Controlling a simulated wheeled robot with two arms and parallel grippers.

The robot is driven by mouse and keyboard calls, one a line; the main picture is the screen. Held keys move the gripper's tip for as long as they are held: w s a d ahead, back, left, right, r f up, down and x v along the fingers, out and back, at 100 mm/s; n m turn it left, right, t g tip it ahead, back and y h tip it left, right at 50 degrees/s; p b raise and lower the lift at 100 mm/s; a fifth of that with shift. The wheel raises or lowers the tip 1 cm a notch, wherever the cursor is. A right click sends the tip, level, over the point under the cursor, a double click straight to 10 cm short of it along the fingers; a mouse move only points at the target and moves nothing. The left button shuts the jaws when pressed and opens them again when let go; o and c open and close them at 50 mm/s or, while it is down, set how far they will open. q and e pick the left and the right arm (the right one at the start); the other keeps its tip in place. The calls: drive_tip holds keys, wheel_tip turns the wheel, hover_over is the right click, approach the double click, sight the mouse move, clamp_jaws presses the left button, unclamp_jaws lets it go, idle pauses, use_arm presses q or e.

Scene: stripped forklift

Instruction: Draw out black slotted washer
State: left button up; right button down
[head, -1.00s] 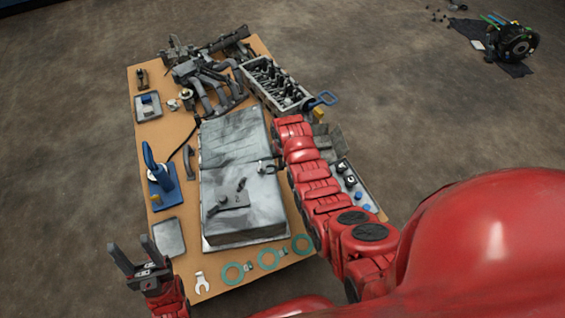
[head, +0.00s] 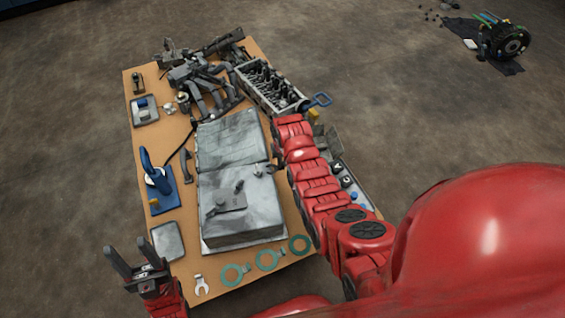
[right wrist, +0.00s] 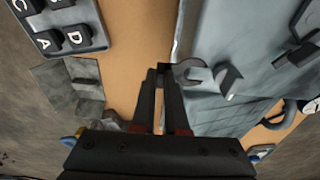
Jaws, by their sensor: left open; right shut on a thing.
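The black slotted washer (right wrist: 190,71) shows in the right wrist view as a dark C-shaped piece beside a grey metal block (right wrist: 225,75). My right gripper (right wrist: 160,70) is shut on the washer's left end. In the head view the right gripper and washer are mostly hidden by my red arm, near the right edge of the grey block (head: 243,225). My left gripper (head: 134,262) is open and empty at the table's near left corner.
A blue press-like tool (head: 158,180) stands left of the block. A tray with lettered black pieces (right wrist: 66,24) lies right of my arm. Engine parts fill the far end.

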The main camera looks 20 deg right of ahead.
drive_tip(key=shift+r+p, duration=2.05)
drive_tip(key=shift+r, duration=0.9)
